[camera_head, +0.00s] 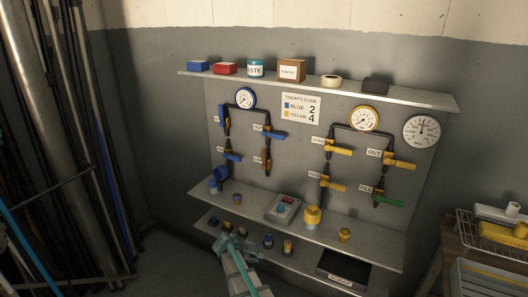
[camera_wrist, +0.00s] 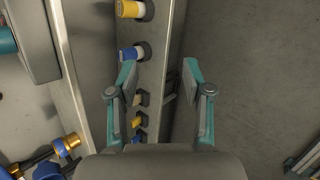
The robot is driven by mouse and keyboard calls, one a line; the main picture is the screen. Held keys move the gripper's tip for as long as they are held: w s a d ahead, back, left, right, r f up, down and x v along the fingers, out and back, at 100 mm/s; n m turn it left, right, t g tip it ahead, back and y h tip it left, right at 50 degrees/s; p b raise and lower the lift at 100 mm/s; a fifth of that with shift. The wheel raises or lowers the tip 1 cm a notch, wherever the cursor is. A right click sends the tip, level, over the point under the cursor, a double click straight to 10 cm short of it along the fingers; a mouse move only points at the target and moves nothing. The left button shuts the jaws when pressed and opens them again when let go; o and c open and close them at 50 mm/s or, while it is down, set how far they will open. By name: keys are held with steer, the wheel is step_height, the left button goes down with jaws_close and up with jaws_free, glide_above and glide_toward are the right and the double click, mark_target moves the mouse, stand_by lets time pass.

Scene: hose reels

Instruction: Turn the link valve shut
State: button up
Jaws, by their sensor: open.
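Two valve boards hang on the grey panel. The left one has blue-handled valves (camera_head: 272,135) and a reddish-brown handle (camera_head: 267,158). The right one has yellow-handled valves (camera_head: 400,163) and a green handle (camera_head: 390,200). Small labels sit by the valves. "OUT" reads on the right board, but I cannot tell which valve is the link valve. My gripper (camera_head: 234,243) is low, in front of the lower shelf and well below the valves. In the wrist view, my gripper (camera_wrist: 158,70) is open, with nothing between its fingers.
The upper shelf (camera_head: 420,98) carries boxes, a tin and tape. The middle shelf (camera_head: 365,240) holds fittings and a grey device (camera_head: 284,208). Fittings (camera_wrist: 130,54) line the lower shelf near my fingers. Pipes (camera_head: 50,110) stand at left, a cart with a rack (camera_head: 490,245) at right.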

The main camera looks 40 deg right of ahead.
steer(key=w+d+r+n+t+h+p, duration=0.1)
steer(key=w+d+r+n+h, duration=0.1)
steer(key=w+d+r, duration=0.4)
steer(key=w+d+r+n+t+h, duration=0.1)
steer(key=w+d+r+n+h, duration=0.2)
steer(key=r, duration=0.6)
steer(key=w+d+r+n+t+p, duration=0.1)
steer(key=w+d+r+n, duration=0.15)
steer(key=w+r, duration=0.35)
steer(key=n+t+h, duration=0.3)
steer(key=n+t, duration=0.1)
steer(key=n, duration=0.6)
glide_toward(263, 151)
steer(key=p+x, duration=0.3)
steer(key=x, duration=0.8)
steer(key=shift+f, duration=0.15)
jaws_close()
